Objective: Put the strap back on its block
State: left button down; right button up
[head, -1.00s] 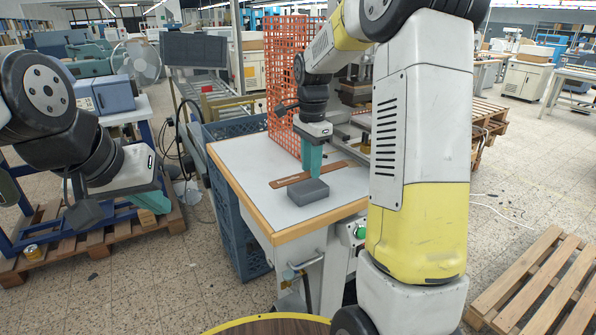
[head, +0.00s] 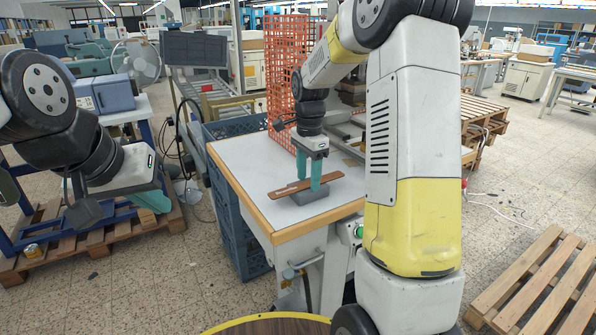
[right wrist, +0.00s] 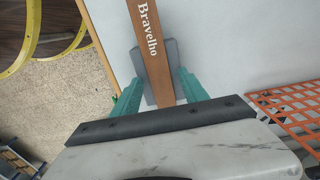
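The brown leather strap (head: 292,187) lies across the top of the grey block (head: 312,196) on the white table. In the right wrist view the strap (right wrist: 149,45), lettered "Bravelho", runs lengthwise over the grey block (right wrist: 172,55), which shows on both sides of it. My right gripper (head: 309,181) is over the block, its two teal fingers apart. In the right wrist view its fingers (right wrist: 158,85) stand either side of the strap with gaps. My left gripper (head: 150,199) hangs far left, away from the table; its finger opening is unclear.
The white table (head: 240,160) has a wooden edge and free room left of the block. An orange mesh panel (head: 283,65) stands behind it. A blue crate (head: 232,225) is at its left side. A wooden pallet (head: 535,285) lies at lower right.

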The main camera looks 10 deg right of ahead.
aim_at(308, 183)
notch_tip(308, 183, up, 11)
jog(key=s+r+n+t, duration=0.2)
jog(key=s+r+n, duration=0.25)
jog(key=s, duration=0.25)
jog(key=s+a+f+n+t+y, duration=0.1)
jog(key=s+n+t, duration=0.1)
jog(key=s+n, duration=0.3)
jog(key=s+a+f+n+t+y, duration=0.1)
jog(key=s+n, duration=0.4)
jog(key=s, duration=0.7)
jog(key=shift+s+f+t, duration=0.15)
jog(key=shift+f+t, duration=0.25)
jog(key=shift+t, duration=0.2)
jog(key=shift+a, duration=0.1)
